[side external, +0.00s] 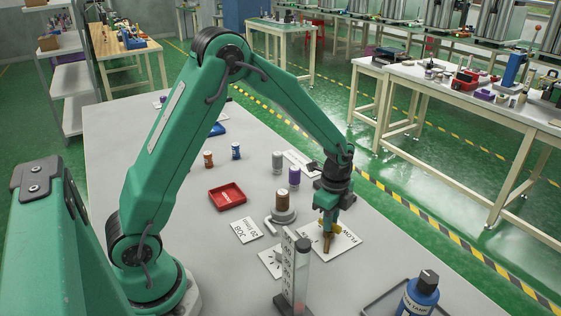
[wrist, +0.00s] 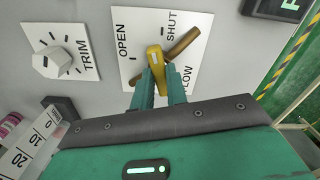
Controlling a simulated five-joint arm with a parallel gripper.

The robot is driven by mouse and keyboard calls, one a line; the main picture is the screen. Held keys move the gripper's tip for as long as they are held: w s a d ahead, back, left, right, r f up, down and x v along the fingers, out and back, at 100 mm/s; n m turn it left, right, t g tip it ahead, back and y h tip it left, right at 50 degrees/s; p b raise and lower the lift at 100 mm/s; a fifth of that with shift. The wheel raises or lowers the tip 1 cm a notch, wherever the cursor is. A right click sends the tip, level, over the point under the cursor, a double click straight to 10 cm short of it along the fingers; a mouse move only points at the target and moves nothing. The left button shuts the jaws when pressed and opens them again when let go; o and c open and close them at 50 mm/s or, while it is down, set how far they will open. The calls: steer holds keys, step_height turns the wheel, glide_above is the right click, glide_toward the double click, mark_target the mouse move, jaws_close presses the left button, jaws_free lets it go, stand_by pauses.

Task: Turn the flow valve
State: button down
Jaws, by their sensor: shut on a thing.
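The flow valve shows in the wrist view as a yellow lever (wrist: 156,57) over a slanted brown bar (wrist: 184,44). It sits on a white plate (wrist: 199,18) marked OPEN, SHUT and FLOW. The lever points roughly up the picture, between the OPEN and SHUT labels. My gripper (wrist: 163,85) is shut on the yellow lever, with one teal finger on each side. In the side view, my gripper (side external: 328,217) reaches down over the flow plate (side external: 346,243). The fingers hide part of the lever and plate.
A white TRIM plate with a knob (wrist: 53,62) lies left of the flow plate in the wrist view. In the side view, a clear column with a scale (side external: 301,272) and a blue bottle (side external: 421,297) stand near the front. A red tray (side external: 227,196) and several small vials stand farther back.

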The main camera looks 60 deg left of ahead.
steer(key=n, duration=1.4)
steer(key=shift+n, duration=0.4)
steer(key=c, duration=1.4)
jaws_free()
steer(key=shift+r, duration=3.9)
steer(key=shift+r, duration=0.1)
